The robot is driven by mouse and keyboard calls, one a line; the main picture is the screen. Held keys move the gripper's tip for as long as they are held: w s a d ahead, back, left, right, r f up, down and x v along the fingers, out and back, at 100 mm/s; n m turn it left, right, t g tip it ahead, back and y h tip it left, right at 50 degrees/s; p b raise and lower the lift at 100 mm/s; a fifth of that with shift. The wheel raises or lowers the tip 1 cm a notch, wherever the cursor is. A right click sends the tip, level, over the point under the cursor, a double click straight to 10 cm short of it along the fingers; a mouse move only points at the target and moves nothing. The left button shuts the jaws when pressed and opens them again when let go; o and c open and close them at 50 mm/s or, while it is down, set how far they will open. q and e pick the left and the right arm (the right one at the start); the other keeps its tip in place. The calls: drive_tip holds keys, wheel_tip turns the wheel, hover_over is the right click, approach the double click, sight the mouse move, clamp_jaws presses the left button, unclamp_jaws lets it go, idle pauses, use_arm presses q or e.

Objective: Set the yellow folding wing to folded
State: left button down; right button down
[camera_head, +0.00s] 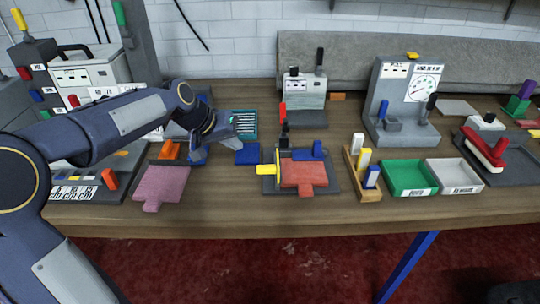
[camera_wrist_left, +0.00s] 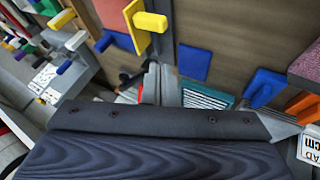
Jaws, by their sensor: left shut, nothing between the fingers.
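The yellow folding wing shows as a yellow handle (camera_head: 266,170) and a thin plate at the left edge of a dark fixture (camera_head: 328,185). The plate looks upright beside a red pad (camera_head: 303,174); its exact angle is hard to tell. The wing's handle also shows at the top of the left wrist view (camera_wrist_left: 150,22). My left gripper (camera_head: 238,137) is shut and empty, left of and behind the wing, apart from it. Its grey fingers (camera_wrist_left: 160,84) show partly in the left wrist view. My right gripper is not in view.
A pink pad (camera_head: 160,184) lies left. A wooden rack (camera_head: 361,185), a green bin (camera_head: 408,178) and a gauge stand (camera_head: 394,84) stand right of the fixture. Bare table lies in front.

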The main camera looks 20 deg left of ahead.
sight(268, 165)
use_arm(q)
drive_tip(key=x, duration=0.3)
drive_tip(key=d+p+x, duration=0.1)
drive_tip(key=x, duration=0.3)
drive_tip(key=d+r+p+x, duration=0.1)
drive_tip(key=x, duration=0.3)
drive_tip(key=shift+w+d, duration=0.15)
drive_tip(key=shift+d, duration=0.1)
drive_tip(key=shift+w+d+f, duration=0.1)
drive_tip(key=shift+w+d, duration=0.05)
drive_tip(key=shift+d, duration=0.35)
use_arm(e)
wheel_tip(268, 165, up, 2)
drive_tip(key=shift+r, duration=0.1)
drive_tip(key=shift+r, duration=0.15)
